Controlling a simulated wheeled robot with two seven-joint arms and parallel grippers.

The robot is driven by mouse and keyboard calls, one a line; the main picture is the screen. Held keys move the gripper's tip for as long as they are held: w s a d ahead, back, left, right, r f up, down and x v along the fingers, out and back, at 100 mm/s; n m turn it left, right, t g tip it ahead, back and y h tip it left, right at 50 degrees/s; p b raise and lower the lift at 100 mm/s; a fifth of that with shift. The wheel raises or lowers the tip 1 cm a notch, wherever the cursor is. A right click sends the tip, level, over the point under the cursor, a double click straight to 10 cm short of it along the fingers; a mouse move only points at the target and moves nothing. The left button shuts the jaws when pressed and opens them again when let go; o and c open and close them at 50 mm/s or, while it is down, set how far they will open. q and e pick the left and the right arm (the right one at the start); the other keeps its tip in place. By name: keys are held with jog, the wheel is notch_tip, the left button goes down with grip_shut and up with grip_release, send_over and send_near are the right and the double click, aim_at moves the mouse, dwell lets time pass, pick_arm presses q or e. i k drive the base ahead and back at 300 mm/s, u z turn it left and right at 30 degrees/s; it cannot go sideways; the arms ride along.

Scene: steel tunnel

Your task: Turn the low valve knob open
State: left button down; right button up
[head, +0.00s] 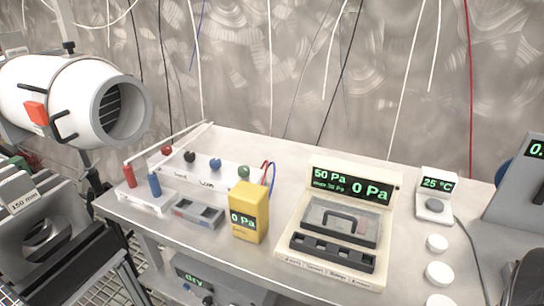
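A white valve manifold (232,184) sits at the left of the light bench. It carries a red knob (167,150), a black knob (189,156), a blue knob (215,164) and a green knob (243,171). Small labels are on its front; one below the blue knob seems to read "Low", the others are too small to read. I cannot tell how far any knob is turned. Neither of my grippers can be made out in the head view.
A yellow gauge (248,213) reading 0 Pa stands in front of the manifold. A grey block (198,214) and red and blue upright cylinders are beside it. A cream pressure instrument (340,225) fills the middle. A white duct (70,98) juts in at left. Bare bench lies behind the instrument.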

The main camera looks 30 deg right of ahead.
aim_at(215, 163)
jog(key=z, duration=1.8)
jog(key=k, duration=0.65)
jog(key=u, duration=1.25)
jog(key=i, duration=0.8)
jog(key=u, duration=0.3)
